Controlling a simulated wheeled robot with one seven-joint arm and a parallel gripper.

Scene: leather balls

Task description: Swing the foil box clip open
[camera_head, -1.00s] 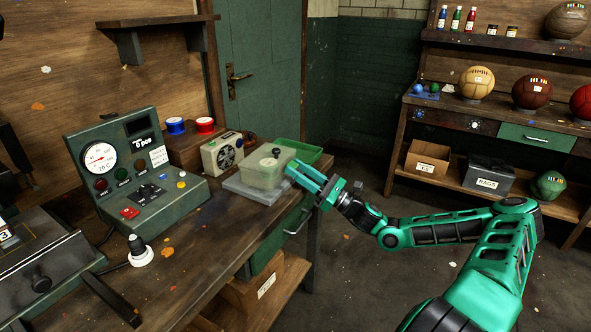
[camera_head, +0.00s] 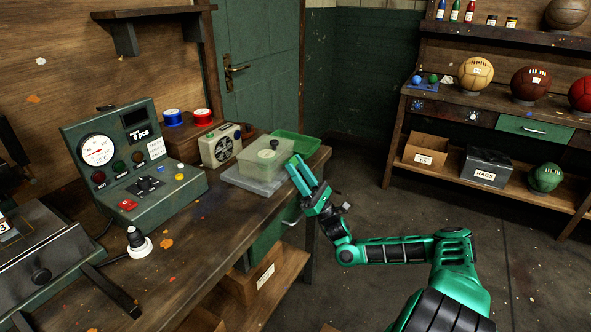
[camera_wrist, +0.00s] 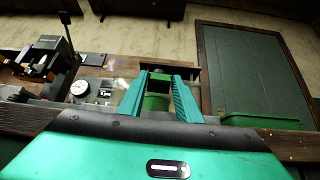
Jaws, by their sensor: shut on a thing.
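The foil box (camera_head: 258,163) is a pale green, see-through box with a dark round knob on its lid. It sits on a grey base on the bench. My gripper (camera_head: 293,164) is at the box's right end, its fingers slanting down to the right towards my wrist. In the wrist view my two green fingers (camera_wrist: 160,80) are close together with a green piece between them. The gripper is shut on the clip at the box's end. The clip itself is too small and covered to make out, so its angle cannot be told.
A green tray (camera_head: 296,146) lies just behind the box. A cream fan-fronted unit (camera_head: 221,146) stands left of it, and a control panel (camera_head: 135,160) further left. The bench edge is just right of the box, with open floor beyond.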

